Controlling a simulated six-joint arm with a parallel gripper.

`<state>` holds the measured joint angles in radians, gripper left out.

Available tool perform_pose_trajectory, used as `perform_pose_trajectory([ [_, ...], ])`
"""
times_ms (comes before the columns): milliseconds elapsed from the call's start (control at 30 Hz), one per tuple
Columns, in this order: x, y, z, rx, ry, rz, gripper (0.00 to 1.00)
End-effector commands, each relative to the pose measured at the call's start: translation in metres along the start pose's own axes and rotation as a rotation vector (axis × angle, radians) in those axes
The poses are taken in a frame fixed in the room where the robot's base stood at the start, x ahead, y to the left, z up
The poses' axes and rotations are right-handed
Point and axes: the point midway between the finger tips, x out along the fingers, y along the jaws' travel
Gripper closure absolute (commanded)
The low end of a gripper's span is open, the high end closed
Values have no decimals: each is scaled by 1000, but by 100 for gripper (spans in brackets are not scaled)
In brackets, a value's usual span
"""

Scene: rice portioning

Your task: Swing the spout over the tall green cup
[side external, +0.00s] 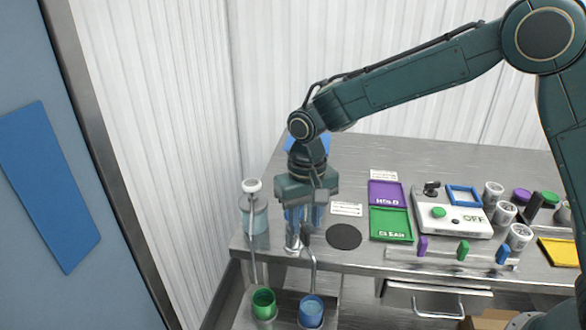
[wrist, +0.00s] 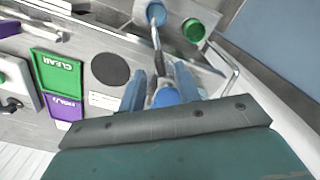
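My gripper (side external: 305,218) points down over the left end of the bench. In the wrist view my gripper's blue fingers (wrist: 160,88) stand on either side of a round blue top (wrist: 167,97), with a gap showing beside the left finger; I see it as open. The metal spout (side external: 314,262) runs from beneath my gripper and bends down to the blue cup (side external: 311,311); the spout also shows in the wrist view (wrist: 155,38). The green cup (side external: 263,302) stands left of the blue cup, and in the wrist view (wrist: 193,30) it is to its right.
A white-topped pump container (side external: 252,188) with a long thin tube stands close left of my gripper. To the right are a black disc (side external: 344,236), a green tray (side external: 391,238), a purple tray (side external: 400,194) and a switch box (side external: 470,222).

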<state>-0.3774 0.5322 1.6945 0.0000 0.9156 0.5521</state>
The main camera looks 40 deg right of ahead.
Motion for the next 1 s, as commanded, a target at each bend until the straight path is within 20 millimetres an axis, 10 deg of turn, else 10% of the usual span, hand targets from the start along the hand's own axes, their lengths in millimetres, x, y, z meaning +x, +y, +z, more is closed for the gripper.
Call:
perform_pose_trajectory([
  [667,34,0,0,0,1,0,67],
  [833,34,0,0,0,1,0,97],
  [1000,34,0,0,0,1,0,100],
])
